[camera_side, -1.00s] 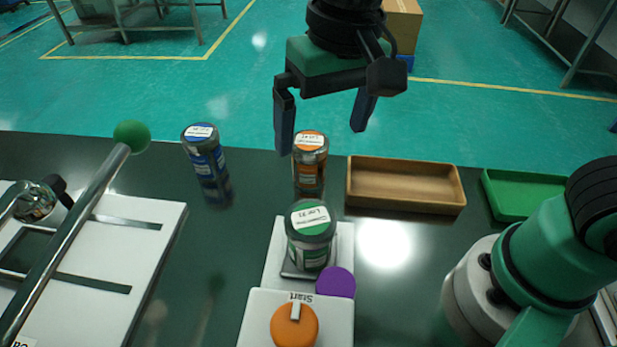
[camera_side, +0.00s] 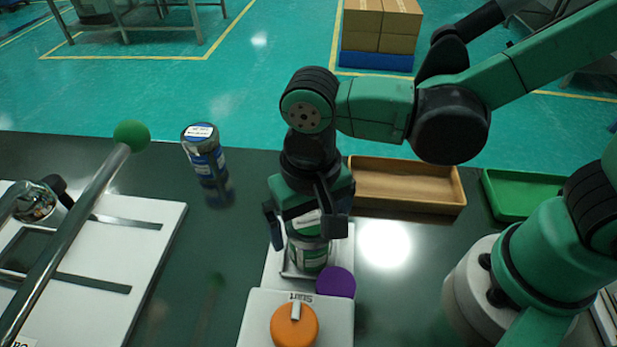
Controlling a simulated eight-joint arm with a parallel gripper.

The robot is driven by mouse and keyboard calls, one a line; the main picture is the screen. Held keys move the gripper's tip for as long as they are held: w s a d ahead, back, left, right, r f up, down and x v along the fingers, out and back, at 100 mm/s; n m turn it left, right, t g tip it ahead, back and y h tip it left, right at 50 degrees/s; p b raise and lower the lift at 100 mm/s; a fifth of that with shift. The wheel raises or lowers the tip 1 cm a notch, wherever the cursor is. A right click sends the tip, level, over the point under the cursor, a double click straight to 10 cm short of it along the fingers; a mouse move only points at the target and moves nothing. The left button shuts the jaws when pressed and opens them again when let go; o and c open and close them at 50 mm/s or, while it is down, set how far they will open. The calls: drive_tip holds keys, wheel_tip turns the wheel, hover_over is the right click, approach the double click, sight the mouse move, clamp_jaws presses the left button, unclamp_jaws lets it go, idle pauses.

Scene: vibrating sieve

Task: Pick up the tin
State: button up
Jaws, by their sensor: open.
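The green-labelled tin (camera_side: 308,252) stands upright on the white machine (camera_side: 270,270) with the orange knob. My gripper (camera_side: 306,232) is open, pointing down over this tin, with one finger on its left and the other at its right front. The fingers and palm hide most of the lid. I cannot tell whether the fingers touch it. A blue-labelled tin (camera_side: 207,157) stands upright on the dark table to the left. The orange-labelled tin is hidden behind my gripper and arm.
A wooden tray (camera_side: 408,202) and a green tray (camera_side: 515,207) lie at the right. A purple disc (camera_side: 336,282) and an orange knob (camera_side: 294,325) are on the machine near the tin. A metal lever with a green ball (camera_side: 132,135) rises at the left above a white panel (camera_side: 140,230).

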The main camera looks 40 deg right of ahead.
drive_tip(key=shift+f, duration=1.1)
drive_tip(key=c, duration=1.4)
drive_tip(key=shift+r, duration=0.15)
